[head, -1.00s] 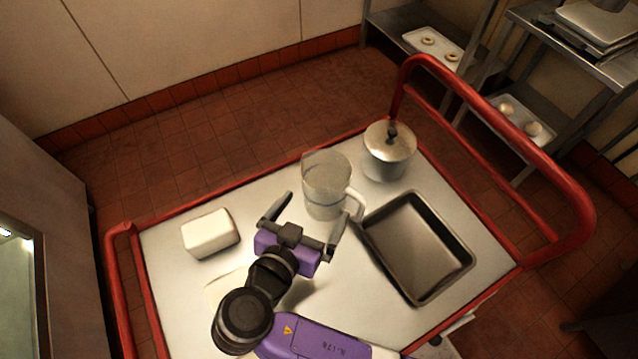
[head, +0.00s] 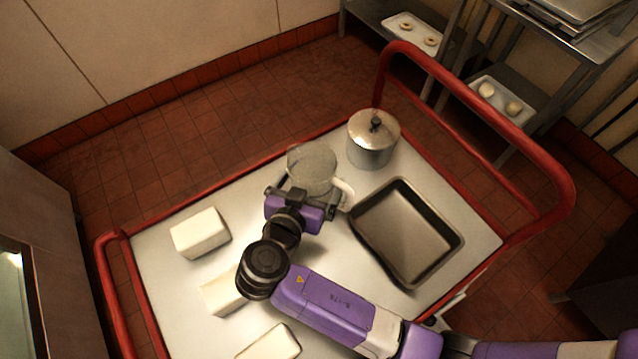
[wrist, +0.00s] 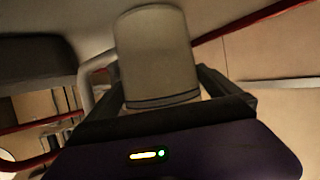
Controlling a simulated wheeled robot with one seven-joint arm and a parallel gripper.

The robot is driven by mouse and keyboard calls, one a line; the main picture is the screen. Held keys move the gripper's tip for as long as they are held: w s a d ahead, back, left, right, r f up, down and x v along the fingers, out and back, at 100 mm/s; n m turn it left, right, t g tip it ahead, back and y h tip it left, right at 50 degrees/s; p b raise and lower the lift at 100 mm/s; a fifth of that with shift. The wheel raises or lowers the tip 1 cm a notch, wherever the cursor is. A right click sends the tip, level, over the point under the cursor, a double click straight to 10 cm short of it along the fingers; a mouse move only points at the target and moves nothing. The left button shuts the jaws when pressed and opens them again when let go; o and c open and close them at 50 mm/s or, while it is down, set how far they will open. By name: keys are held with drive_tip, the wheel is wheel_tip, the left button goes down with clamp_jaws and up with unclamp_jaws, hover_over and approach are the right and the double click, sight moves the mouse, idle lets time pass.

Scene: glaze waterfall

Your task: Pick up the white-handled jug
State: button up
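The jug (head: 311,165) is a pale, see-through cylinder with a white handle (head: 346,194) on its right side in the head view. It stands upright on the trolley top, partly hidden by my gripper (head: 299,196). My gripper is at the jug's near side, with its fingers spread. In the wrist view the jug (wrist: 158,55) fills the middle, with a finger to each side of it and its handle (wrist: 91,72) at the left. No closed grip shows, and the exact finger contact cannot be made out.
A lidded metal pot (head: 372,145) stands close behind the jug to the right. A dark baking pan (head: 440,243) lies right of the jug. White blocks (head: 200,233) lie left and in front. A red rail (head: 480,105) bounds the trolley (head: 165,275).

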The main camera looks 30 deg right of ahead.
drive_tip(key=c, duration=1.3)
drive_tip(key=shift+r, duration=0.1)
